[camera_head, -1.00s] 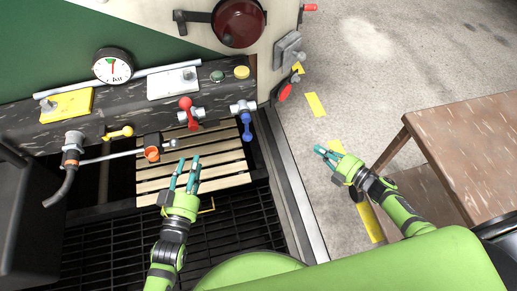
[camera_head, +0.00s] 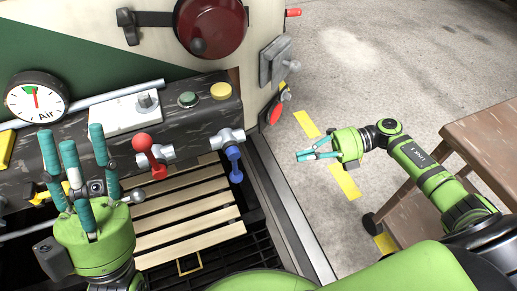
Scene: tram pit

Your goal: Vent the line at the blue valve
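The blue valve (camera_head: 234,162) has a blue lever hanging down from a silver fitting (camera_head: 228,137) on the dark beam. My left gripper (camera_head: 84,146) is at the left, with its teal fingers spread, pointing up and empty. It is left of the red valve (camera_head: 148,155) and well apart from the blue one. My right gripper (camera_head: 304,154) is right of the blue valve, out over the concrete floor. Its fingers point left, look apart and hold nothing. The Air gauge (camera_head: 36,98) at the far left has its red needle pointing nearly straight up.
A green button (camera_head: 188,99) and a yellow button (camera_head: 221,91) sit on the beam above the valves. A slatted wooden pallet (camera_head: 190,215) lies below them over a dark grate. A brown wooden table (camera_head: 485,140) stands at the right. Floor beyond my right gripper is clear.

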